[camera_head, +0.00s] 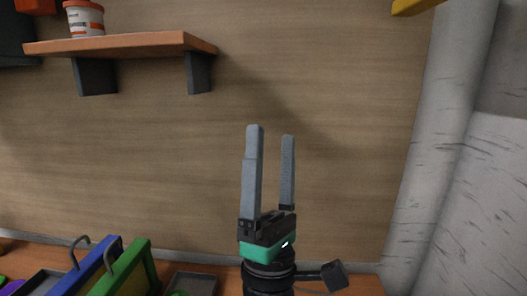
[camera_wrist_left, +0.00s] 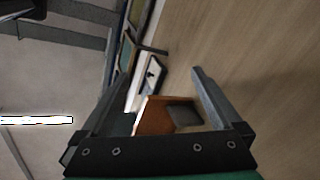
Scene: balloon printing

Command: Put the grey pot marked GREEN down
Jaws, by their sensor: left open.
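My left gripper (camera_head: 271,130) points upward in front of the wooden wall in the head view. Its two grey fingers are apart with nothing between them. In the left wrist view the fingers (camera_wrist_left: 164,70) also stand apart and empty. I cannot make out a grey pot marked GREEN in either view. A grey tray-like thing (camera_head: 198,282), cut off by the bottom edge of the head view, shows no readable marking. My right gripper is not in view.
A wooden shelf (camera_head: 120,46) with a white and orange tub (camera_head: 85,20) is at upper left. A blue frame (camera_head: 88,268) and a green frame (camera_head: 122,268) stand at lower left. A grey pipe (camera_head: 432,150) runs down the right. The wall area around the gripper is clear.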

